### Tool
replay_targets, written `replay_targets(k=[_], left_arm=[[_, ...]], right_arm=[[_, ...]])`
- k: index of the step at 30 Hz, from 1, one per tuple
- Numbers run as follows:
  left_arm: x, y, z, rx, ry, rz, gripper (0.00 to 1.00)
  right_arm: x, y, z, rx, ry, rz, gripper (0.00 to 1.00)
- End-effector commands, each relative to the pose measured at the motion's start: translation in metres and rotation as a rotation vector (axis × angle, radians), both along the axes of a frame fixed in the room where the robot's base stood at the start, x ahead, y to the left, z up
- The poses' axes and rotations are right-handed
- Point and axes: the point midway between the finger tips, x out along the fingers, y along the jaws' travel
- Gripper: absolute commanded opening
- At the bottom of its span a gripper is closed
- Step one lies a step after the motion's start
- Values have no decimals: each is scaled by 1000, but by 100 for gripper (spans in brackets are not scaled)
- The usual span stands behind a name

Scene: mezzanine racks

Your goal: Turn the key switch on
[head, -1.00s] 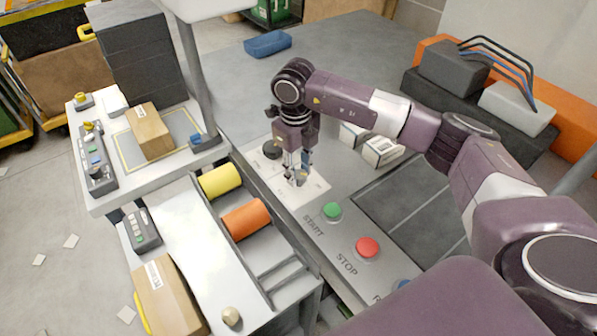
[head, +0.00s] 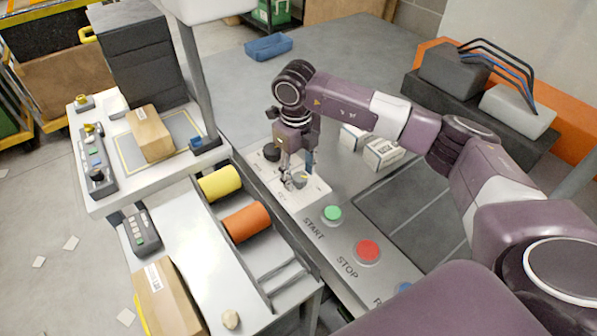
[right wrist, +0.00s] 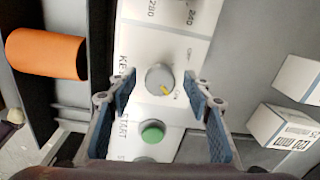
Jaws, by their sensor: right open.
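The pointer slants toward the lower right in the right wrist view. In the head view the knob (head: 299,181) shows at the fingertips. My right gripper (head: 297,172) points down over it. Its jaws are open, with one blue-padded finger on each side of the knob in the right wrist view (right wrist: 160,90). Gaps show between pads and knob there; their height over the plate is hard to tell. My left gripper is not in view.
A green START button (head: 332,214) and a red STOP button (head: 367,250) are on the same console, near the switch. A black knob (head: 271,152) is on the plate's far side. White boxes (head: 382,152) stand right of the gripper. Orange and yellow rollers (head: 247,221) lie left.

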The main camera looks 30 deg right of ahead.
Motion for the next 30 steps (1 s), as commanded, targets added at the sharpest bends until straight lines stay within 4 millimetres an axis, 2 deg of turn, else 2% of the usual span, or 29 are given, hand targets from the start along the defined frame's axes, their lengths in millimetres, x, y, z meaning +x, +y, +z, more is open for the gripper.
replay_targets(k=[5, 12, 18, 22, 30], left_arm=[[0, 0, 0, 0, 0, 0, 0], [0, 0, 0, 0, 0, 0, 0], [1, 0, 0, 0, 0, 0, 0], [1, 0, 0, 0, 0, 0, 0], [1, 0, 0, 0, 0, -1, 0]], right_arm=[[1, 1, 21, 1, -4, 1, 46], [1, 3, 73, 1, -6, 1, 46], [0, 4, 106, 1, -5, -1, 46], [0, 4, 117, 1, -3, -1, 46], [-1, 4, 120, 1, -2, -1, 46]])
